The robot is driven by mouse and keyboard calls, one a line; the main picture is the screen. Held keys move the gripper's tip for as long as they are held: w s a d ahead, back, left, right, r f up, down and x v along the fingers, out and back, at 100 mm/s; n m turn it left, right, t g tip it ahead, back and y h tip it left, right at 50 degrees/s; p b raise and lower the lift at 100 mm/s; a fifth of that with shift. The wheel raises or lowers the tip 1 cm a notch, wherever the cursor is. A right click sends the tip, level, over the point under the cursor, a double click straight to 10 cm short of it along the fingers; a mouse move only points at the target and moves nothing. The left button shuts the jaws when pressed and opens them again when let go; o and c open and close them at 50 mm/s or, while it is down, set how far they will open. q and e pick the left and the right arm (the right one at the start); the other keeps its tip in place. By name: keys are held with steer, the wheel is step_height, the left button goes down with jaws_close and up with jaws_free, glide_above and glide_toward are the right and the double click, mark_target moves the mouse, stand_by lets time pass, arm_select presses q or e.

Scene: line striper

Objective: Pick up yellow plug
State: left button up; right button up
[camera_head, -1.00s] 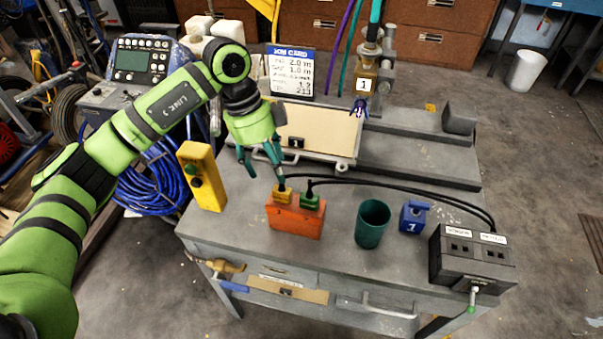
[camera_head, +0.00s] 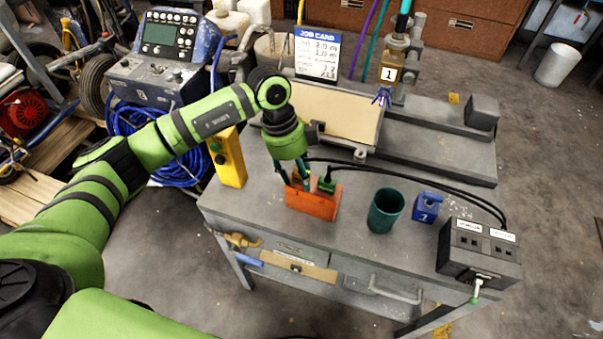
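The orange block (camera_head: 312,204) stands on the grey bench top. The green plug (camera_head: 327,185) sits in its right side, with a black cable running right. The yellow plug's place is at the block's left side, where my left gripper (camera_head: 296,182) now points down. Its teal fingers are around that spot and hide nearly all of the yellow plug. I cannot tell whether they are closed on it. My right gripper is not in view.
A yellow button box (camera_head: 231,160) stands left of the block. A green cup (camera_head: 385,211), a blue block (camera_head: 425,207) and a black socket box (camera_head: 478,252) stand to the right. Black cables cross behind the cup. A cream panel (camera_head: 338,107) is behind.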

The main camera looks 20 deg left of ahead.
arm_select(q)
jaws_close()
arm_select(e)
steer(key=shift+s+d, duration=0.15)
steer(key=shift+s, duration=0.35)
